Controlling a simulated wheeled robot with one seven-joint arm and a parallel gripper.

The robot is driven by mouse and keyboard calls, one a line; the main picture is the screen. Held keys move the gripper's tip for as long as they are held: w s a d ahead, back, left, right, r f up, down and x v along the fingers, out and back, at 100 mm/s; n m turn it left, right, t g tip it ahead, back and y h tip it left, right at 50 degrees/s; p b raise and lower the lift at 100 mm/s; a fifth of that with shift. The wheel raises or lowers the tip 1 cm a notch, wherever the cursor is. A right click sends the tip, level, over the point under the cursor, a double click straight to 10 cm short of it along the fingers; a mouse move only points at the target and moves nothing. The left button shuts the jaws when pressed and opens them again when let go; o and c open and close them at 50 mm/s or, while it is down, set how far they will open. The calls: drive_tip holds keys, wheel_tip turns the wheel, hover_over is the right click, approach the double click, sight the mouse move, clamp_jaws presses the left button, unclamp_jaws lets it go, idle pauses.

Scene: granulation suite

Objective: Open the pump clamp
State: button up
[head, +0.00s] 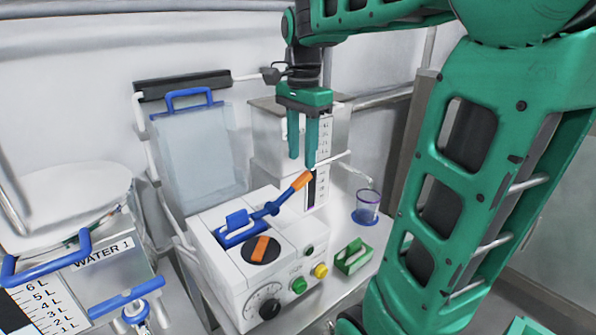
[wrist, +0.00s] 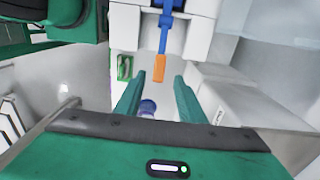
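The pump (head: 255,280) is a white box with knobs on its front, standing on a counter. Its clamp lever (head: 273,208) is blue with an orange tip (head: 301,181) and rises to the right from a blue mount on the pump top. My green gripper (head: 304,160) is open and empty, pointing down just above and beside the orange tip. In the wrist view the orange tip (wrist: 159,68) lies ahead of my spread fingers (wrist: 156,92), apart from them. The blue lever arm (wrist: 166,32) runs up from it to the pump.
A ruled column (head: 318,185) and metal tank stand behind. A clear bag (head: 192,150) hangs on a rack, and a WATER 1 container (head: 110,270) is at left.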

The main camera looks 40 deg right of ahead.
sight(301, 177)
drive_tip(key=shift+f, duration=2.6)
drive_tip(key=shift+c, duration=0.6)
clamp_jaws()
